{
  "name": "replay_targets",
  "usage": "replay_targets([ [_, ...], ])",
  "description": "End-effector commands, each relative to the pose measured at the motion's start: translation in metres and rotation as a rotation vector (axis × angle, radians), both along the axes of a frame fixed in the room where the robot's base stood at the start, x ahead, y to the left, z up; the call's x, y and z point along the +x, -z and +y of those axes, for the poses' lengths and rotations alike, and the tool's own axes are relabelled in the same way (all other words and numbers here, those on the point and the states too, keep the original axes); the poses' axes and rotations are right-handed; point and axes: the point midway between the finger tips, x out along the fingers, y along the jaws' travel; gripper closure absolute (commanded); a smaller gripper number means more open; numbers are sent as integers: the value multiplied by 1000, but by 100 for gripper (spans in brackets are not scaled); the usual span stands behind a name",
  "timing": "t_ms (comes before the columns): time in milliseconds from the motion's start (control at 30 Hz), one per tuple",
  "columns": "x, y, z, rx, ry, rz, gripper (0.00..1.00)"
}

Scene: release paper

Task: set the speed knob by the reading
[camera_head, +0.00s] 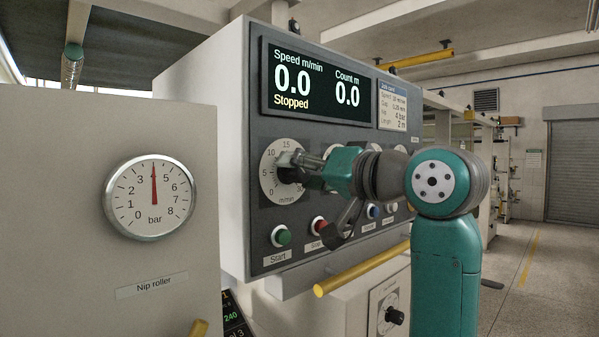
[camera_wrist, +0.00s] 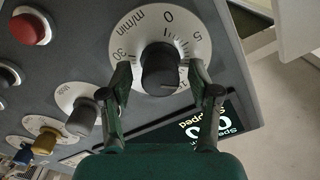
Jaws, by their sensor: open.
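The speed knob (camera_wrist: 160,66) is black and sits in the middle of a white m/min dial (camera_wrist: 148,22). In the head view, my gripper and arm partly cover this dial (camera_head: 268,178). My gripper (camera_wrist: 160,80) is open, with one finger on each side of the knob. I cannot tell whether the fingers touch it. A pale mark on the knob points to the lower right in the wrist view, near a partly hidden number. The display (camera_head: 318,82) reads speed 0.0 m/min, count 0.0 m, "Stopped". A job card (camera_head: 392,106) hangs beside it; its small print is hard to read.
A green Start button (camera_head: 281,236) and a red button (camera_head: 319,227) sit below the dial. Other knobs (camera_wrist: 82,118) stand beside it. A nip roller gauge (camera_head: 151,198) reads about 4 bar. A yellow bar (camera_head: 362,268) runs below the panel.

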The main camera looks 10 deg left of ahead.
Motion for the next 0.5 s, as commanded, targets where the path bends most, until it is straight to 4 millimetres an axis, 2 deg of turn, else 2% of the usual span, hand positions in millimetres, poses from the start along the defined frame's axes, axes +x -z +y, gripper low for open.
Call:
replay_targets([
  [500,-56,0,-74,-1,5,-3,38],
])
